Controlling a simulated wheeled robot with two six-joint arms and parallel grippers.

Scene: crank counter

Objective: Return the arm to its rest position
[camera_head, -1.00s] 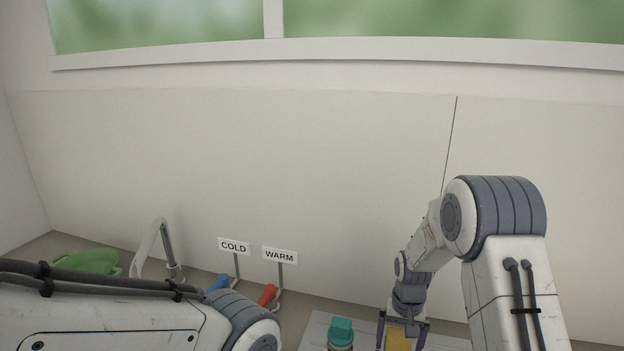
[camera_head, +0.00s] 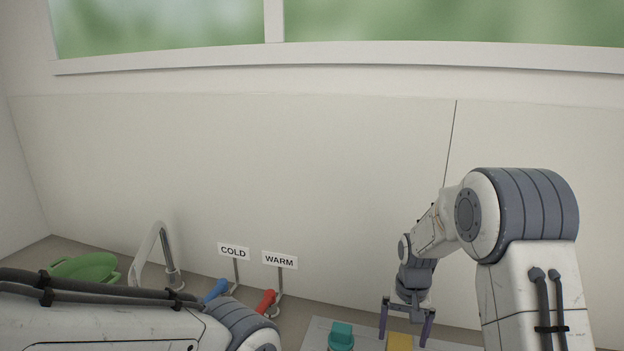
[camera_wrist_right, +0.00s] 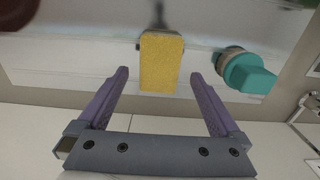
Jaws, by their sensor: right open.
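My right gripper (camera_head: 407,325) is open, with its two purple fingers spread. In the right wrist view my right gripper (camera_wrist_right: 158,95) has nothing between its fingers. A yellow block (camera_head: 399,342) lies just beyond the fingertips, apart from them; it also shows in the right wrist view (camera_wrist_right: 161,62). My right arm (camera_head: 520,215) is bent and comes in from the right. My left arm (camera_head: 100,325) lies across the lower left, and its gripper is out of the picture.
A teal-topped object (camera_head: 341,336) stands left of the yellow block. A blue handle (camera_head: 215,291) and a red handle (camera_head: 265,301) stand by the COLD sign (camera_head: 233,251) and the WARM sign (camera_head: 279,260).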

